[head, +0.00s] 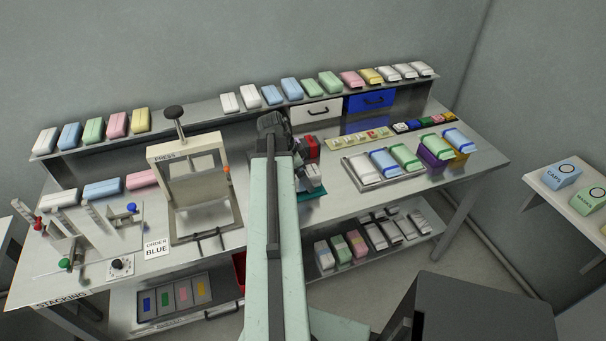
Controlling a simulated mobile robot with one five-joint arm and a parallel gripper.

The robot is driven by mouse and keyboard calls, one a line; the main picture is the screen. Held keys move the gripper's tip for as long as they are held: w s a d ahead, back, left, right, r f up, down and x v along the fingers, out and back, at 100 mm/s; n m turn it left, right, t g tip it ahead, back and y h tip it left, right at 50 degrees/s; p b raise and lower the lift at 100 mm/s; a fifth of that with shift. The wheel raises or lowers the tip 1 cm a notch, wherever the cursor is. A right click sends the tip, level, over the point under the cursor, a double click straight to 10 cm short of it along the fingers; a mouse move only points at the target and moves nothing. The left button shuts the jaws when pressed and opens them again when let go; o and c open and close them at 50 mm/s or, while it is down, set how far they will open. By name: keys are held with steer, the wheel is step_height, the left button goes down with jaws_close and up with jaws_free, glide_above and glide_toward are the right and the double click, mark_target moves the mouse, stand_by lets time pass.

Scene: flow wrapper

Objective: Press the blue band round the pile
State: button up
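A press (187,182) with a cream frame, a dark knob on top and the label "PRESS" stands on the bench, left of my arm. I make out no pile in its opening. A card (157,248) in front of it reads "ORDER BLUE". A tray (173,298) on the lower shelf holds blue, green, pink and yellow pieces; the blue piece (149,305) is leftmost. I cannot tell whether it is the band. My gripper (308,170) is over the bench, right of the press, partly hidden by my arm. A red part and a teal part show there; I cannot tell whether anything is held.
The stacking fixture (130,222) with upright posts and coloured knobs stands at the left. Wrapped packs line the back shelf (200,121). A tray of packs (347,166) and purple and yellow boxes stand right. White and blue drawers (370,101) are behind.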

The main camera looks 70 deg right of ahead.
steer(key=p+v, duration=0.7)
steer(key=shift+r, duration=0.45)
steer(key=shift+w, duration=0.1)
